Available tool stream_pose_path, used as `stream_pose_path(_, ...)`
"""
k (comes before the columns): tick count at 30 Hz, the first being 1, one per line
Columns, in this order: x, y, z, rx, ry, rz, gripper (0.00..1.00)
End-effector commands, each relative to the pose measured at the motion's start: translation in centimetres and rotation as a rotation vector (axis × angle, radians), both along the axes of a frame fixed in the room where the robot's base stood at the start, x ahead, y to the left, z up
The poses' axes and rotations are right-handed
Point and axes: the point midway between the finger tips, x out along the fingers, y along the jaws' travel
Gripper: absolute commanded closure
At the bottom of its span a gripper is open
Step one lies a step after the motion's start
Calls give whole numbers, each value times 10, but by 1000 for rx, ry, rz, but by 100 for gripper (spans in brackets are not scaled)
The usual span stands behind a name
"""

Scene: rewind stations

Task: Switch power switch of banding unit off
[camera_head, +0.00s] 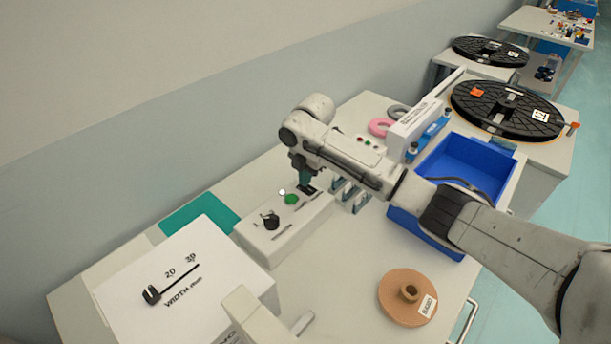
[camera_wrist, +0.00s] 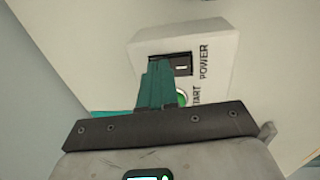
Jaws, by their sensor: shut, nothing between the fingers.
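The power switch (camera_wrist: 183,63) is a dark rocker set in a black frame beside the printed word POWER, on the end of a white control box (camera_wrist: 210,40). In the head view the same control box (camera_head: 272,244) also carries a black knob (camera_head: 271,221) and a green start button (camera_head: 291,199). My gripper (camera_head: 305,184) is shut and empty, pointing down at the switch end of the box. In the wrist view its teal fingers (camera_wrist: 158,72) overlap the left part of the switch and partly cover the green button. I cannot tell whether the fingertips touch the switch, or its position.
A white unit with a WIDTH scale (camera_head: 178,271) stands at the front left. A blue bin (camera_head: 471,157), a brown reel (camera_head: 396,307) and a white upright box (camera_head: 409,126) share the table. Large black reels (camera_head: 506,108) are farther back. Table around the brown reel is clear.

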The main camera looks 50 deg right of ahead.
Motion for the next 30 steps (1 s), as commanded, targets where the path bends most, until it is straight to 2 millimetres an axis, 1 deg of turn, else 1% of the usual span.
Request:
stream_pose_path(4, 2, 2, -7, 3, 1, 1, 100)
stream_pose_path(5, 2, 0, -4, 1, 0, 1, 100)
stream_pose_path(12, 1, 1, -4, 2, 2, 0, 100)
stream_pose_path(24, -14, 0, -1, 3, 5, -1, 100)
stream_pose_path(30, -15, 0, -1, 1, 2, 0, 100)
